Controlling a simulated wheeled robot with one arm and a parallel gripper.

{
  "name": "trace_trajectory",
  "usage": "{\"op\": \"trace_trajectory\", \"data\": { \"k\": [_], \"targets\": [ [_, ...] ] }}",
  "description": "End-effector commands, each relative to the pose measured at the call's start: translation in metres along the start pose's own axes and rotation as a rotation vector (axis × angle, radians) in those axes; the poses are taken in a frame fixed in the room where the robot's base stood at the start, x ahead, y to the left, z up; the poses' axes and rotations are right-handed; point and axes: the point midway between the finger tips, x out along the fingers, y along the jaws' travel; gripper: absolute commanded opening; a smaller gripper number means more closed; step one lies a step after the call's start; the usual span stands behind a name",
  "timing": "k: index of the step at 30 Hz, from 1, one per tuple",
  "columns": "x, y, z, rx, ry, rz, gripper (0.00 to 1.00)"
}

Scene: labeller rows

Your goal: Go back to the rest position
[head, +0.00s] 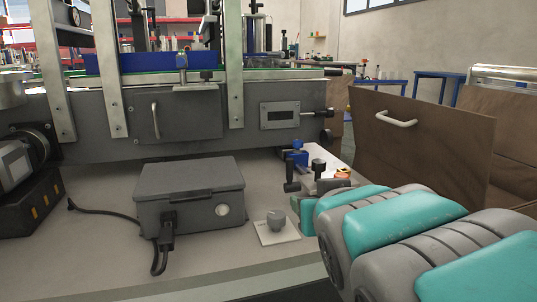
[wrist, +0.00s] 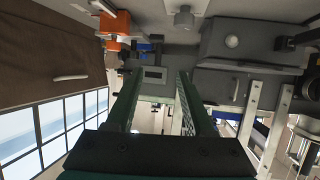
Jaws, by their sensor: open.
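My gripper (wrist: 158,80) shows in the wrist view with its two dark green fingers apart and nothing between them. The wrist picture is upside down, and the fingers point toward the grey labeller body. In the head view my grey and teal arm comes in from the lower right. The labeller (head: 190,118) stands across the back of the bench (head: 100,255).
A grey box (head: 190,190) with a black plug and cable sits on the bench. A knob on a white plate (head: 278,226) and a blue and black clamp (head: 297,160) are close to my arm. A brown panel with a handle (head: 420,150) stands on the right.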

Motion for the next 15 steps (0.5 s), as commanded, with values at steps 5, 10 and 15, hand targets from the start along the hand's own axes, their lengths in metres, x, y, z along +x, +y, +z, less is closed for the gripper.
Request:
{"op": "trace_trajectory", "data": {
  "k": [5, 10, 15],
  "targets": [
    [0.009, 0.01, 0.026, -0.002, -0.087, 0.024, 0.53],
    [0.018, 0.02, 0.058, -0.001, -0.189, 0.047, 0.53],
    [0.024, 0.033, 0.103, 0.002, -0.338, 0.075, 0.53]
  ]
}}
